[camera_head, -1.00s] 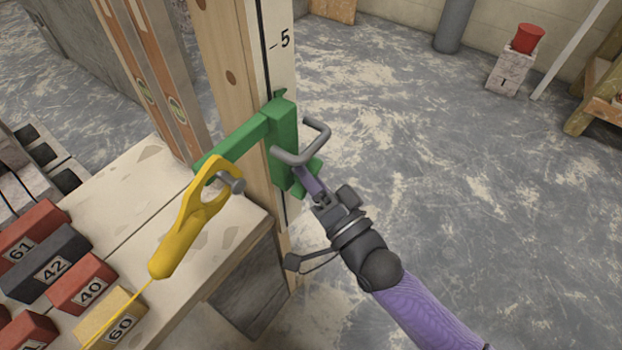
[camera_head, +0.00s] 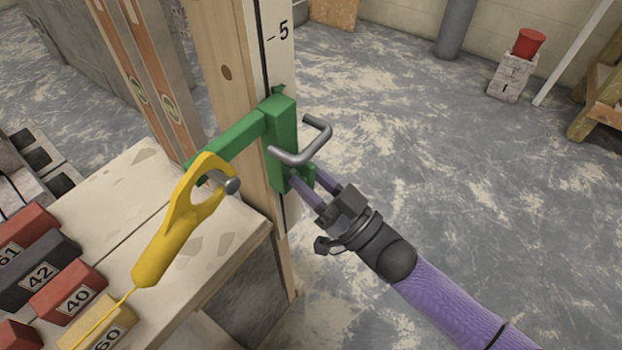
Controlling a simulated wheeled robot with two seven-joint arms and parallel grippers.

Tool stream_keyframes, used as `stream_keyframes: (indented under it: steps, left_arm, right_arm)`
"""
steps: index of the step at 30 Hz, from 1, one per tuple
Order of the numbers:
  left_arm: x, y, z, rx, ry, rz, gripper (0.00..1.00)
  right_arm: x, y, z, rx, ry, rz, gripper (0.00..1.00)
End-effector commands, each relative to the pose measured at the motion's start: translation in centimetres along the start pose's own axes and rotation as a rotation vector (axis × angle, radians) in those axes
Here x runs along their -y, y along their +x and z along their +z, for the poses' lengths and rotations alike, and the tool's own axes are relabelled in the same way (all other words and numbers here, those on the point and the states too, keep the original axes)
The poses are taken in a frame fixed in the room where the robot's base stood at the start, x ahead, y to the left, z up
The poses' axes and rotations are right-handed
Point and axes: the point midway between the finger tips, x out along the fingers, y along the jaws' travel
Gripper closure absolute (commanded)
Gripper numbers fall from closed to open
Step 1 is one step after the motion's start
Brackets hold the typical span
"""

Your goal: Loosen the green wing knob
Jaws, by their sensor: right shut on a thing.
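A green clamp bracket (camera_head: 283,125) sits on a tall wooden post (camera_head: 225,40), with a grey U-shaped handle (camera_head: 318,138) on its front. The green wing knob (camera_head: 309,174) is low on the bracket's right side, partly hidden by the fingers. My right gripper (camera_head: 302,178) comes in from the lower right. Its two purple fingers are shut on the wing knob, just below the handle. My left gripper is not in view.
A yellow hook-shaped piece (camera_head: 170,240) with a yellow line hangs by the bracket's left arm. Numbered blocks (camera_head: 70,290) lie on the bench at lower left. Spirit levels (camera_head: 137,70) stand behind it.

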Motion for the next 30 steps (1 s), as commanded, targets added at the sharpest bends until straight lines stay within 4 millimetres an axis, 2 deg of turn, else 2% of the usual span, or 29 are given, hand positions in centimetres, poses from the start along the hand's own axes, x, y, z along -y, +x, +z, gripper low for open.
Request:
stream_keyframes:
  steps: [10, 25, 26, 30]
  left_arm:
    - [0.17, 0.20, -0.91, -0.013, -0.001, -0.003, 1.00]
    - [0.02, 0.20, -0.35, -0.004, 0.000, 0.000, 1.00]
    - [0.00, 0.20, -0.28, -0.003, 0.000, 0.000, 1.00]
    - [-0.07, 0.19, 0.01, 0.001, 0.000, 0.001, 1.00]
  right_arm:
    - [-0.01, 0.02, -0.02, 0.000, -0.096, -0.039, 1.00]
    - [-0.01, 0.04, -0.07, -0.002, -0.108, -0.044, 1.00]
    - [-0.01, 0.04, -0.07, -0.002, -0.108, -0.044, 0.56]
    - [0.00, 0.03, -0.06, -0.001, -0.108, -0.044, 0.27]
